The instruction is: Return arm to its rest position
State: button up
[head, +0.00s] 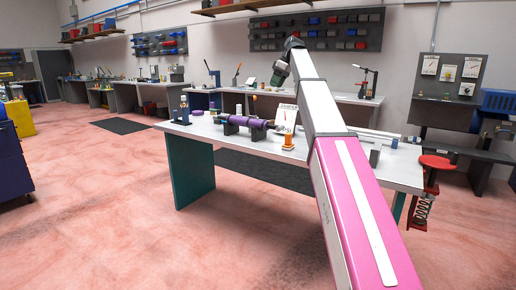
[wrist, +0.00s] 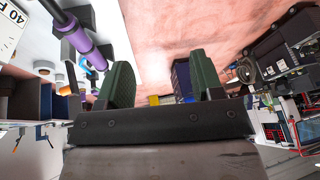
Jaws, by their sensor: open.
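My arm rises from the bottom right of the head view as a pink and white link and reaches up and away over the workbench (head: 215,133). My gripper (head: 279,74) is at its far end, high above the bench, small and dark green in that view. In the wrist view my gripper (wrist: 160,78) shows two green fingers set wide apart. The gap between them is empty, and the fingers touch nothing that I can see.
A purple cylindrical part (head: 245,122) lies on the bench below my arm, near an orange-and-white piece (head: 288,141). A red stool-like stand (head: 436,162) is at the bench's right. A dark blue cabinet (head: 10,162) is at far left. Pink floor (head: 110,220) is clear between.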

jog(key=s+d+f+m+h, duration=0.15)
jog(key=s+f, duration=0.25)
jog(key=f, duration=0.9)
jog(key=s+d+f+m, duration=0.25)
jog(key=s+f, duration=0.25)
jog(key=f, duration=0.8)
jog(key=s+d+f+m+h, duration=0.1)
jog(key=s+f+m, duration=0.25)
jog(key=f, duration=0.95)
jog(key=s+d+f+m+h, duration=0.1)
jog(key=s+d+f+m, duration=0.1)
jog(key=s+f, duration=0.9)
jog(key=s+d+f+m+h, duration=0.1)
jog(key=s+d+f+m, duration=0.2)
jog(key=s+f, duration=0.9)
jog(key=s+m, duration=0.1)
jog(key=s, duration=0.2)
jog(key=shift+s+d, duration=0.2)
jog(key=shift+f+h, duration=0.1)
jog(key=shift+h, duration=0.15)
